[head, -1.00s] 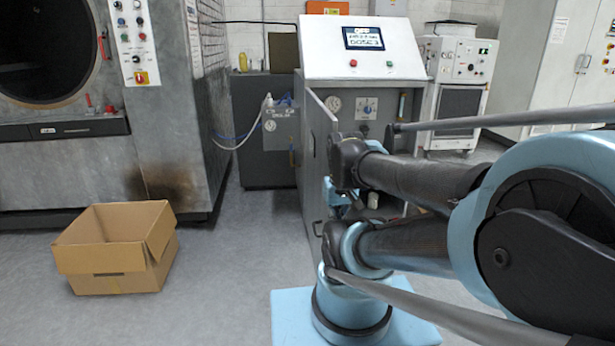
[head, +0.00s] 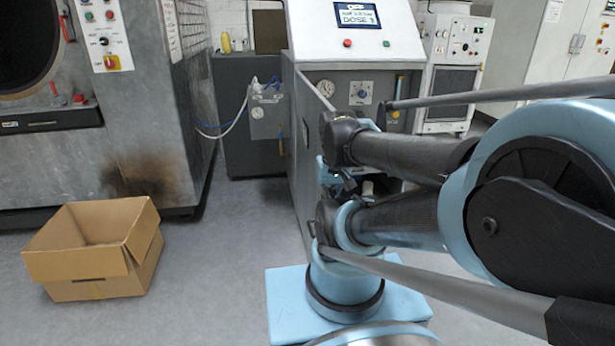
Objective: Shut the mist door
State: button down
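The dosing console (head: 350,30) has a sloped white top with a lit screen. Below it, a grey door (head: 303,150) hinged on the left stands open and swings out towards me. I take this to be the mist door. Gauges and a dial show inside the cabinet to its right. My arm reaches in from the right. My gripper (head: 343,183) is small in this view, beside the open door on its right. The fingers are partly hidden and I cannot tell whether they touch the door.
An open cardboard box (head: 95,265) sits on the floor at left, before a large grey washer (head: 150,120). A dark cabinet (head: 240,150) with hoses stands behind the door. A white cabinet (head: 450,80) stands at right. Floor between the box and door is clear.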

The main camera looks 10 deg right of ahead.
aim_at(309, 102)
jog(key=z, duration=0.2)
jog(key=k, duration=0.95)
jog(key=u, duration=0.2)
